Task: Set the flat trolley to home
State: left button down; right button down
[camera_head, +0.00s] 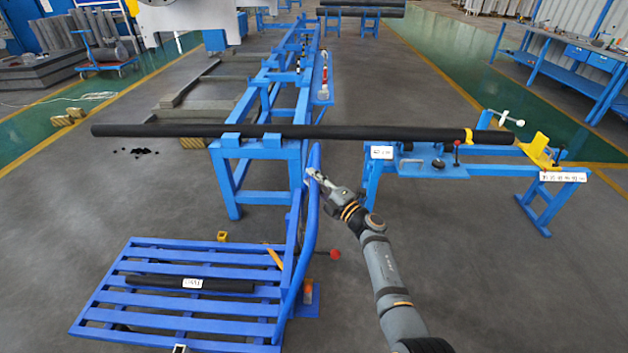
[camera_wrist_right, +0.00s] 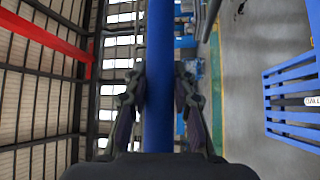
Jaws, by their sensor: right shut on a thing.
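The flat trolley (camera_head: 190,268) is a blue slatted platform on the floor at the lower left of the head view, with a blue upright handle (camera_head: 311,215) at its right end. A short black bar (camera_head: 230,286) with a white label lies on its slats. My right gripper (camera_head: 316,178) is at the upper part of the handle and shut on it. In the right wrist view the blue handle tube (camera_wrist_right: 159,100) runs between the two fingers, and the slatted deck (camera_wrist_right: 290,95) shows at the right. My left gripper is not in view.
A long black pipe (camera_head: 300,131) lies across blue stands beyond the trolley. A blue bench (camera_head: 450,168) with a yellow bracket stands to the right. A small yellow block (camera_head: 222,236) is behind the deck. Grey floor at the lower right is clear.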

jog(key=c, duration=1.3)
grip_release()
jog(key=shift+f, duration=0.25)
jog(key=shift+c, duration=0.2)
jog(key=shift+o, duration=1.3)
jog(key=shift+a+r, duration=0.1)
jog(key=v, duration=1.2)
